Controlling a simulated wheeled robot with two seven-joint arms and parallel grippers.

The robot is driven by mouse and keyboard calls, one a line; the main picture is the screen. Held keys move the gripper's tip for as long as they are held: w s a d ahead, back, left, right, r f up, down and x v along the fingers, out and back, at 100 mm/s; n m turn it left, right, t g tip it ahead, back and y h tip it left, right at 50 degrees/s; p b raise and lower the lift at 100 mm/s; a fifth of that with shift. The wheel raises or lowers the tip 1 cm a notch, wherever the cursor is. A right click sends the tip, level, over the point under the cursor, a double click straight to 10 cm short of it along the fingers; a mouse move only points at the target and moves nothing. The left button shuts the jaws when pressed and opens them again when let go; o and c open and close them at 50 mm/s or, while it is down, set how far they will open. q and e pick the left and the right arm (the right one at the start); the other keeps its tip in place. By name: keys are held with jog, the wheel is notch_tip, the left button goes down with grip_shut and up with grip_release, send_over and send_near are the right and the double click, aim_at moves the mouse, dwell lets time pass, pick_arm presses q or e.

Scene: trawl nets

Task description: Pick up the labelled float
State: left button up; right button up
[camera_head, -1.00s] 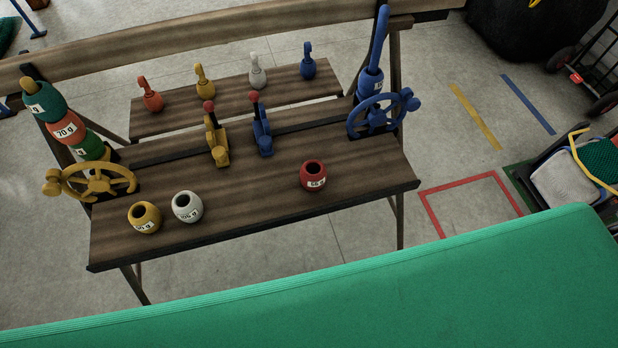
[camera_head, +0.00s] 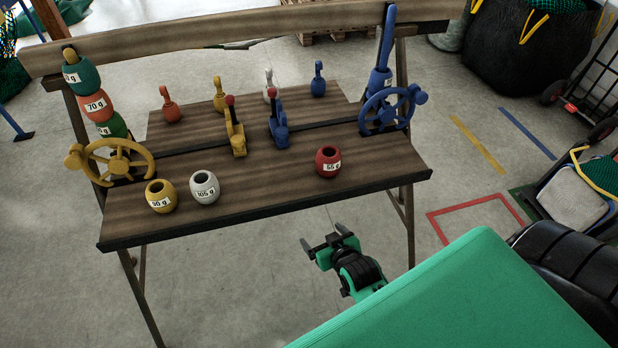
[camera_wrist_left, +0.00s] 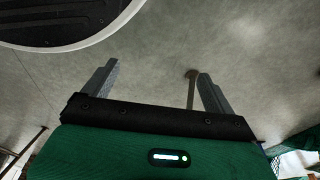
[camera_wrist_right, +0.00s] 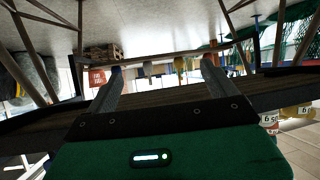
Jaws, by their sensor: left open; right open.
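On the front of the wooden bench in the head view stand three labelled floats: a yellow one (camera_head: 160,197) reading 90 g, a white one (camera_head: 205,187) reading 105 g and a red one (camera_head: 328,162), its label hard to read. More labelled floats, green (camera_head: 80,76) and orange (camera_head: 95,105) among them, are stacked on a post at the left. My right gripper (camera_head: 322,236) is open and empty in front of the bench, below the red float. My left gripper (camera_wrist_left: 152,82) shows in its wrist view, open and empty above the floor.
The bench (camera_head: 270,205) carries a yellow handwheel (camera_head: 118,160), a blue handwheel (camera_head: 391,108) and two levers between them. Small hooked floats stand on the rear board. A green surface (camera_head: 460,300) fills the lower right. A black bag (camera_head: 520,45) stands far right.

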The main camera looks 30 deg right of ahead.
jog(key=w+d+r+m+t+h+b, duration=0.15)
jog(key=d+r+t, duration=0.3)
jog(key=r, duration=0.65)
jog(key=h, duration=0.2)
send_near(327, 152)
jog(key=shift+m+t, duration=0.35)
jog(key=shift+t, duration=0.1)
jog(key=x, duration=0.4)
jog(key=shift+w+d+f+p, duration=0.15)
jog(key=shift+d+f+p, duration=0.1)
jog(key=shift+f+p, duration=0.15)
jog(key=shift+w+d+r, duration=0.1)
jog(key=shift+w, duration=0.6)
jog(key=x, duration=0.3)
jog(key=shift+w+p, duration=0.2)
jog(key=shift+p, duration=0.1)
jog(key=shift+w, duration=0.4)
pick_arm(q)
jog(key=s+a+f, duration=0.1)
jog(key=s+f, duration=0.6)
jog(key=f, duration=0.2)
jog(key=shift+a+f, duration=0.3)
jog(key=shift+f, duration=0.05)
pick_arm(e)
jog(key=c, duration=1.1)
jog(key=shift+c, duration=0.2)
